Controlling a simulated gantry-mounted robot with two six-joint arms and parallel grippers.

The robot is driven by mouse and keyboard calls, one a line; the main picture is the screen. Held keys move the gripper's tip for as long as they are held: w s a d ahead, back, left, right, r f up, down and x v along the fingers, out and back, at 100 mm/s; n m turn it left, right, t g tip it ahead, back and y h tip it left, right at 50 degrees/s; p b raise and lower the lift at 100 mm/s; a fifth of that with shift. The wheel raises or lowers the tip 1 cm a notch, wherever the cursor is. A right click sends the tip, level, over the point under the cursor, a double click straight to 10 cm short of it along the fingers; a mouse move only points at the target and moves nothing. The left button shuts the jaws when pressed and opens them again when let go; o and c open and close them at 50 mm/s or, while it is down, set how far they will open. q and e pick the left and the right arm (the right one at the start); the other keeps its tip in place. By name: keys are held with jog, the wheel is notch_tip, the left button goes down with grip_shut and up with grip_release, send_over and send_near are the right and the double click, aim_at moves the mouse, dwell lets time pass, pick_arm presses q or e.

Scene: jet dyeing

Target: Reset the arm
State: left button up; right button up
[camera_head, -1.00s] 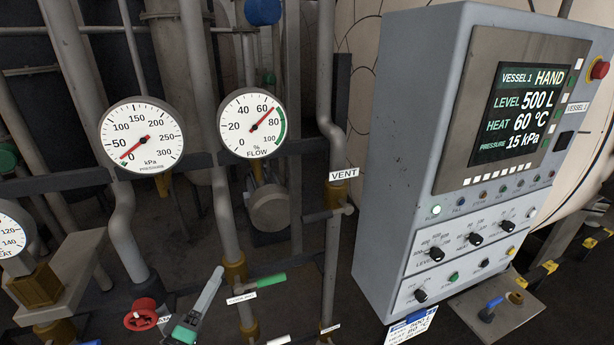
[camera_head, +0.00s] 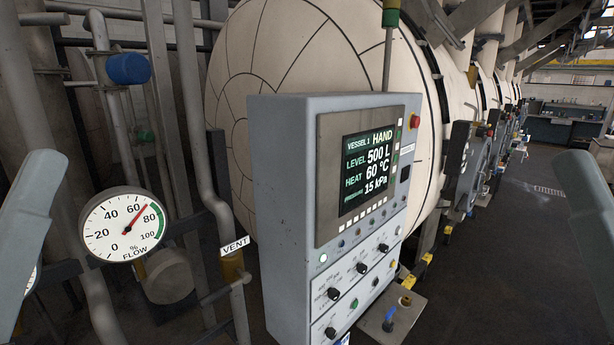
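My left arm (camera_head: 28,225) shows as a grey link rising at the left edge. My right arm (camera_head: 592,215) shows as a grey link at the right edge. The fingertips of both grippers are out of view, so nothing shows of what they hold. Both visible links stand apart in the picture, on either side of the control panel (camera_head: 285,210). The panel's screen (camera_head: 369,172) reads vessel 1, HAND, level 500 L, heat 60 °C, pressure 15 kPa.
A flow gauge (camera_head: 122,226) reads about 70 %. A vent label (camera_head: 235,245) hangs on a pipe left of the panel. A large cream vessel (camera_head: 300,50) stands behind it. Open floor (camera_head: 500,270) lies to the right.

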notch_tip(320, 180, up, 21)
jog(key=p, duration=1.8)
